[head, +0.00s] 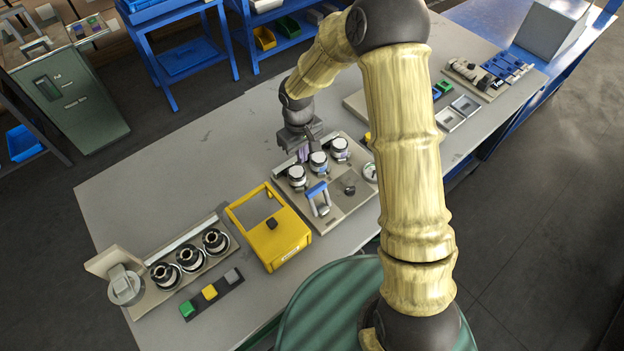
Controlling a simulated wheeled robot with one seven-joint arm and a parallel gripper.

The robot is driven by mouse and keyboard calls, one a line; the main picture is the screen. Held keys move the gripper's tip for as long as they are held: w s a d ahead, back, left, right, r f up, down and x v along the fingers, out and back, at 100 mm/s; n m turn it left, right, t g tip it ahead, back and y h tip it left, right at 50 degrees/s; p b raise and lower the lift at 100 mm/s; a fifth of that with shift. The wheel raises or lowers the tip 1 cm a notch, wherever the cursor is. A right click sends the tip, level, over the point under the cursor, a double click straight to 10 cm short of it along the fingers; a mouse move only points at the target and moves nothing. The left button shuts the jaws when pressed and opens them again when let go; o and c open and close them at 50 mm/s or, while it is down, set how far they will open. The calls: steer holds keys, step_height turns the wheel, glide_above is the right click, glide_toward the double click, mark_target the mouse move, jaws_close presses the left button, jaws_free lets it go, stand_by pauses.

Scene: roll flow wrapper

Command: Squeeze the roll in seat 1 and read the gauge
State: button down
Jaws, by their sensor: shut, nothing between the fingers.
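Three rolls with white tops and dark rims sit in a row of seats on a light grey panel (331,218): a left roll (297,174), a middle roll (318,160) and a right roll (340,146). No seat number is readable, so I cannot tell which is seat 1. My gripper (304,155) points down just behind the row, near the gap between the left and middle rolls. It is shut and empty; its tips are small and partly hidden. A round white gauge (370,172) shows at the panel's right edge, partly covered by my arm; its reading is too small to tell.
A blue-handled lever (317,191) and a dark knob (349,189) stand on the panel before the rolls. A yellow box frame (284,246) is close on the left. Further left is a rack of black spools (190,257). The table's back left (170,175) is clear.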

steer(key=f+p, duration=0.1)
steer(key=f, duration=0.5)
steer(key=f+p, duration=0.1)
steer(key=f, duration=0.2)
steer(key=shift+s+d+f+p, duration=0.15)
steer(key=shift+s+p, duration=0.1)
steer(key=shift+p, duration=0.05)
steer(key=s+d+p, duration=0.1)
steer(key=s+d+r+p, duration=0.1)
steer(key=s, duration=0.1)
steer(key=shift+d, duration=0.1)
steer(key=shift+w, duration=0.15)
